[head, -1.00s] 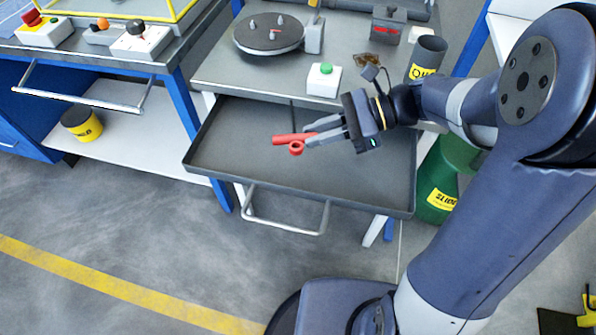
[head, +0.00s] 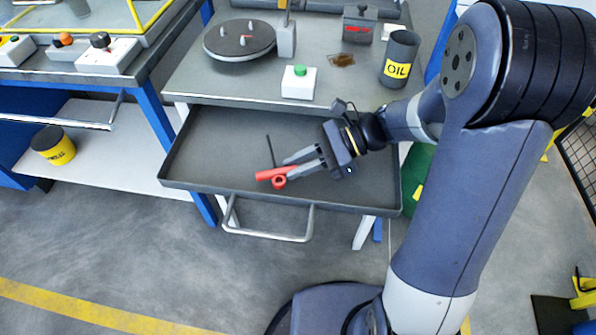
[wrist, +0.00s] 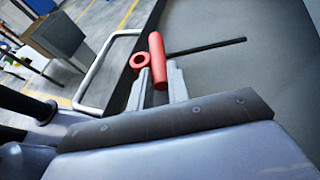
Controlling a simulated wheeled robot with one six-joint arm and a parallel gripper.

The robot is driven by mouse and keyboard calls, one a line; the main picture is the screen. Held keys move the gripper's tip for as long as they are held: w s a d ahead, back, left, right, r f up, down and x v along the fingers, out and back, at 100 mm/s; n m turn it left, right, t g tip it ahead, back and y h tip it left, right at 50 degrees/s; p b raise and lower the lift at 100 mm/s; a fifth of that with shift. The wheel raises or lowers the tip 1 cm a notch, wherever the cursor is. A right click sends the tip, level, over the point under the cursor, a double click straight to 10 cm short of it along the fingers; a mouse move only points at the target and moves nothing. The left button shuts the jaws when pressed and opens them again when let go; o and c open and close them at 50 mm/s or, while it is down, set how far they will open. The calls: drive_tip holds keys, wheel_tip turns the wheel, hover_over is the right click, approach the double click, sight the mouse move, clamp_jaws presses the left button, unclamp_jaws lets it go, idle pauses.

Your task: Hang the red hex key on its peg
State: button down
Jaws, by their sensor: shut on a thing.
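The red hex key (head: 265,175) has a red handle with a ring at one side and a thin dark shaft. It is in or just above the open drawer (head: 225,183). My gripper (head: 287,169) is shut on its red handle, coming from the right. In the wrist view the handle (wrist: 157,58) sits between the two grey fingers of my gripper (wrist: 159,85), with the ring to the left and the shaft pointing right. I cannot tell whether the key touches the drawer floor. I cannot make out the peg in these views.
The bench top (head: 215,85) behind the drawer carries a round turntable (head: 240,40), a white box with a green button (head: 299,82) and an oil can (head: 399,62). The drawer handle (head: 265,233) juts forward. Open floor lies in front.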

drive_tip(key=shift+f, duration=1)
drive_tip(key=shift+f, duration=0.2)
drive_tip(key=c, duration=1.3)
unclamp_jaws()
drive_tip(key=shift+c, duration=0.2)
drive_tip(key=p+v, duration=0.1)
drive_tip(key=v, duration=0.6)
drive_tip(key=shift+d+r, duration=0.25)
